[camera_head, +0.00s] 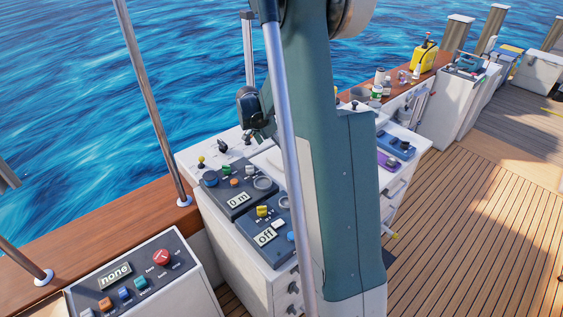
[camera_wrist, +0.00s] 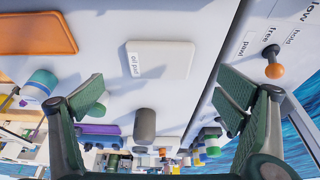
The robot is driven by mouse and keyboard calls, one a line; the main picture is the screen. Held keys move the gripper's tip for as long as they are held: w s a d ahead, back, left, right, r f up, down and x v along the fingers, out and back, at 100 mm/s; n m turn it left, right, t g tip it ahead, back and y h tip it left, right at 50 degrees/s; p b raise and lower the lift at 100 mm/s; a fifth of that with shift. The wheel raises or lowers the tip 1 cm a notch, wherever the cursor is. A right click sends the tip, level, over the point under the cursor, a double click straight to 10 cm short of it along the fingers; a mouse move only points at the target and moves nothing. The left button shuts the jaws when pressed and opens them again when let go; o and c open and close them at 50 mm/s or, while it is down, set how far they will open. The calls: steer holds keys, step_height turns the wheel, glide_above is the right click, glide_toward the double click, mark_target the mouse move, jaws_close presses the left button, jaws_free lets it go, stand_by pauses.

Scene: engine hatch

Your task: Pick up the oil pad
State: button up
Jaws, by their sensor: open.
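The oil pad (camera_wrist: 158,60) is a flat white slab with a printed label, lying on a white surface in the upper middle of the wrist view. My gripper (camera_wrist: 160,84) is open and empty. Its two green fingers stand wide apart, one to each side of the pad in the picture, and neither touches it. In the head view my gripper is small and partly hidden beside my arm. My arm covers much of the worktop there, and I cannot clearly make out the pad.
An orange slab (camera_wrist: 38,33) lies left of the pad. A grey knob (camera_wrist: 145,126) stands close below it. An orange-tipped lever (camera_wrist: 274,70) is on the right panel. In the head view, control boxes (camera_head: 238,190) crowd the worktop, with open deck (camera_head: 470,230) to the right.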

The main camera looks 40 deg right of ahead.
mark_target(281, 159)
steer(key=shift+x, duration=1.25)
steer(key=shift+b+x, duration=0.35)
steer(key=shift+x, duration=2.25)
steer(key=shift+d, duration=0.1)
steer(key=shift+c, duration=0.2)
steer(key=c, duration=0.9)
